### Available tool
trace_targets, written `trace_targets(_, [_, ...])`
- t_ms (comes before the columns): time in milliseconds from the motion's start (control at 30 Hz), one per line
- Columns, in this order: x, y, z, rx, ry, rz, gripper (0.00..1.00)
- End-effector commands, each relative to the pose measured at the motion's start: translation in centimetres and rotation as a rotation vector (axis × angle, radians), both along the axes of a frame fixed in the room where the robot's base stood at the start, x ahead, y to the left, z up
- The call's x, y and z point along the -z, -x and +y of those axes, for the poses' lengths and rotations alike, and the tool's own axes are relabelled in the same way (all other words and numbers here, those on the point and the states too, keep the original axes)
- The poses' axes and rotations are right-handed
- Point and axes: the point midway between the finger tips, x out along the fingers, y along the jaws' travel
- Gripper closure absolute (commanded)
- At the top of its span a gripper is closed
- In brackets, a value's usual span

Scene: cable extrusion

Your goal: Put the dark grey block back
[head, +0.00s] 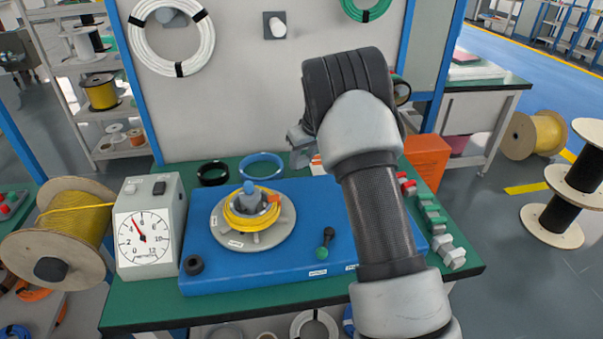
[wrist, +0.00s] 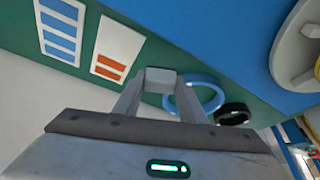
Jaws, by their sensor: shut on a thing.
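My gripper (wrist: 160,95) is shut on a small grey block (wrist: 161,76), held between the fingertips; it looks fairly light grey in the wrist view. In the head view my gripper (head: 300,145) is at the back of the bench, above the green top, right of the blue ring, and partly hidden by my arm. The held block cannot be made out clearly there. A row of small blocks lines the bench's right side: red blocks (head: 405,184), green blocks (head: 430,213) and light grey blocks (head: 447,248). My arm hides part of the bench beside this row.
A dial gauge (head: 143,240) stands left. A blue ring (head: 262,158) and black ring (head: 213,165) lie behind. An orange box (head: 428,157) stands right.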

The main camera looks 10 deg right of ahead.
Motion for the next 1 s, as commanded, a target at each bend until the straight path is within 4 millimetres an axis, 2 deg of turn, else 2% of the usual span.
trace_targets(200, [3.7,0.1,0.0,-0.001,0.002,0.003,0.83])
trace_targets(267, [4.3,0.0,0.0,-0.001,0.001,0.001,0.83])
trace_targets(667, [4.9,0.0,0.0,-0.001,0.000,0.000,0.83])
trace_targets(700, [4.7,0.0,0.0,-0.002,0.001,0.000,0.58])
trace_targets(733, [4.7,0.0,0.0,-0.002,0.001,0.000,0.55])
trace_targets(1000, [4.6,0.0,0.0,-0.002,0.001,0.000,0.55])
